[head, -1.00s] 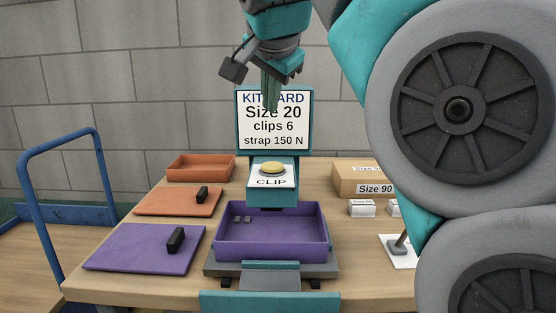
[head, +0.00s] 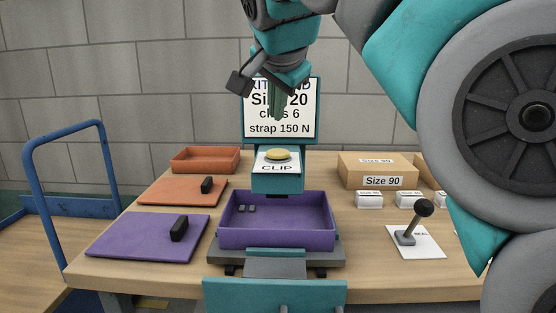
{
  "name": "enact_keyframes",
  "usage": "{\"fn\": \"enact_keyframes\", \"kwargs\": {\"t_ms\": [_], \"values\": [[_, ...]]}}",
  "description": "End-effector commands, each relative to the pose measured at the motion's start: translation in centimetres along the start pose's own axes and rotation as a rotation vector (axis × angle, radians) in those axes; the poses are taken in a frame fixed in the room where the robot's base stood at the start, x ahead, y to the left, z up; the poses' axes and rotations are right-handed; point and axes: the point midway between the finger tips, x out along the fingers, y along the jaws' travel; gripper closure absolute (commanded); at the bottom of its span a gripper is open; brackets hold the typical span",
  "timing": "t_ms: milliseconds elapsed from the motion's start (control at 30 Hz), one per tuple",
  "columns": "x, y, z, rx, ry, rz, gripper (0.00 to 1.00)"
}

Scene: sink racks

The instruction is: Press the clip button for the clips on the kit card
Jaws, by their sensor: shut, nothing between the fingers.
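The clip button (head: 278,154) is a yellow dome on a teal dispenser labelled CLIP (head: 277,181). My gripper (head: 277,118) is shut and empty, pointing down, above the button with a gap between them in the picture. The kit card (head: 308,127) stands behind; it shows Size 20, clips 6 and strap 150 N, partly covered by my gripper. A purple tray (head: 280,237) sits below the dispenser on a grey stand. A few small dark clips (head: 247,208) lie in its left part.
At left lie an orange tray (head: 205,160), an orange lid (head: 172,192) and a purple lid (head: 140,238) with black handles. At right are a cardboard box (head: 365,172), small white boxes (head: 369,199) and a lever (head: 415,222). My arm hides the far right.

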Motion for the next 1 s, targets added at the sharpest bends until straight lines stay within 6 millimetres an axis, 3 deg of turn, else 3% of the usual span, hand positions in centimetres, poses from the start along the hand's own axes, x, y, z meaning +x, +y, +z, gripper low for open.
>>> {"fn": "enact_keyframes", "kwargs": {"t_ms": [300, 1000], "values": [[3.0, 2.1, 2.1, 0.000, 0.001, 0.001, 1.00], [3.0, 2.1, 2.2, 0.000, 0.000, 0.001, 1.00]]}}
